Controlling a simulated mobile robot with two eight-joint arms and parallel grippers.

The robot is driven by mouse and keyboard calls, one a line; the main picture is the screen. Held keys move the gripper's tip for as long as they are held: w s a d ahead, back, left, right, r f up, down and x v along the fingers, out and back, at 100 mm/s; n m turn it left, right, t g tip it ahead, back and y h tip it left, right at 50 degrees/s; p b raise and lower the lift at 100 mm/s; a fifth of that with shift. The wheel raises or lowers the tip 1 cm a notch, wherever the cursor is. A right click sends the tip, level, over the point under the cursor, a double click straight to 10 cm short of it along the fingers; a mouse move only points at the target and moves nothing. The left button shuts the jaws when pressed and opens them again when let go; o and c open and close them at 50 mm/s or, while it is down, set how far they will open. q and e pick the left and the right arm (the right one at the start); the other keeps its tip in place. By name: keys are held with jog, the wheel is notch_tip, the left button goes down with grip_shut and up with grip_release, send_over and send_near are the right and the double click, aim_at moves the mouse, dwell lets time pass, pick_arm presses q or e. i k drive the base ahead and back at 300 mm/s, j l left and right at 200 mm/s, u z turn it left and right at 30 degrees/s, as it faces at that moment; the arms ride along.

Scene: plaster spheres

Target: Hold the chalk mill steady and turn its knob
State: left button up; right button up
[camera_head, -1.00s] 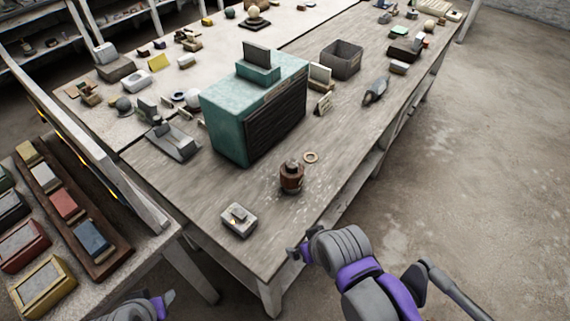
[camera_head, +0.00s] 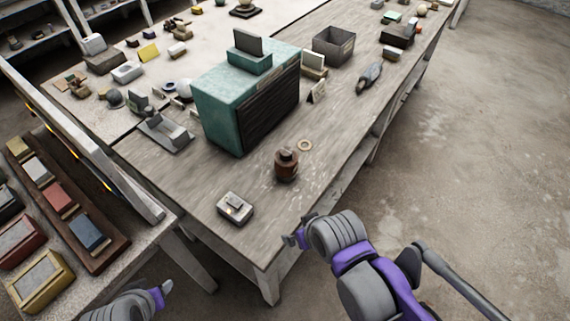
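The chalk mill appears to be the small brown, round-bodied object with a dark top (camera_head: 286,164), upright on the wooden table near its front right edge. Its knob is too small to make out clearly. My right gripper (camera_head: 296,239) is at the table's front edge, apart from the mill and below it in the picture. My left gripper (camera_head: 162,294) is low at the left, in front of the side bench and away from the mill. Neither gripper touches the mill. Both are too small to show whether their fingers are open.
A small grey box (camera_head: 235,207) sits left of and nearer than the mill. A pale ring (camera_head: 305,145) lies just behind it. A large teal cabinet (camera_head: 222,105) stands behind. A side bench with coloured blocks (camera_head: 62,203) is at the left.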

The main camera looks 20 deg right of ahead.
aim_at(286, 151)
jog(key=k+l+u, duration=0.15)
jog(key=l, duration=0.2)
jog(key=k+l+u, duration=0.3)
jog(key=l, duration=0.3)
jog(key=l+u, duration=0.2)
jog(key=l, duration=0.3)
jog(key=k+l+u, duration=0.15)
jog(key=l, duration=0.4)
